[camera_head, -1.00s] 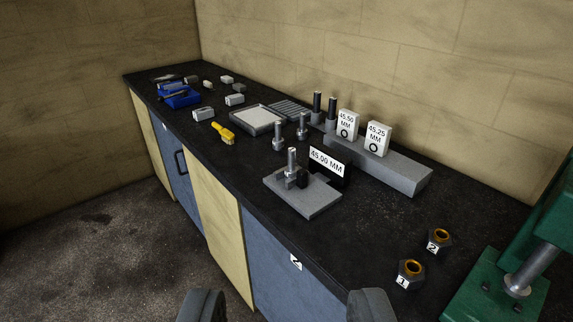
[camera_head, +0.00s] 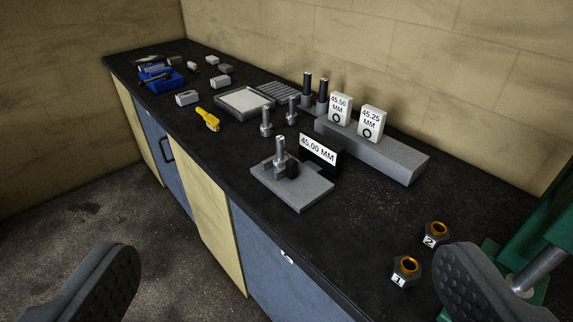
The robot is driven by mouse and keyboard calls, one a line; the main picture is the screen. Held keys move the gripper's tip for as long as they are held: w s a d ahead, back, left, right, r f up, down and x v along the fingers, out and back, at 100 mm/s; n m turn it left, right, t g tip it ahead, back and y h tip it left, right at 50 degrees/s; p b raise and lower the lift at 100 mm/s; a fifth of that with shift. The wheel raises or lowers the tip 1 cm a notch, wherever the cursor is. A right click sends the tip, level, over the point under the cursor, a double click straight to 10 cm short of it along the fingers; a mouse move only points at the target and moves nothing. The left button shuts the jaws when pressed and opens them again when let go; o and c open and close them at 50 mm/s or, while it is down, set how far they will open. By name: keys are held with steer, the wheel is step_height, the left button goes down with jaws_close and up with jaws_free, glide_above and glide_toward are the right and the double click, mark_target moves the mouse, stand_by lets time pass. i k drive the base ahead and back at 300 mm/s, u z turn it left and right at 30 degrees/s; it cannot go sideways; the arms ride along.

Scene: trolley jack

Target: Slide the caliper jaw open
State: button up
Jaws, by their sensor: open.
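My gripper (camera_head: 288,280) is open and empty. Its two dark padded fingers stand wide apart at the lower left and lower right, in front of the workbench. I cannot clearly make out a caliper. A grey plate (camera_head: 310,193) near the bench's front edge carries an upright metal post (camera_head: 280,152), a small dark block and a sign reading 45.00 MM (camera_head: 318,149). My gripper touches none of these.
A grey block (camera_head: 400,160) bears white signs reading 45.50 MM (camera_head: 340,107) and 45.25 MM (camera_head: 371,123). A yellow tool (camera_head: 208,119) lies near a pale tray (camera_head: 243,101). Nuts labelled 1 (camera_head: 406,271) and 2 (camera_head: 434,235) sit beside green equipment (camera_head: 540,215).

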mark_target(290, 170)
steer(key=u, duration=0.15)
steer(key=i, duration=1.2)
steer(key=u, duration=0.1)
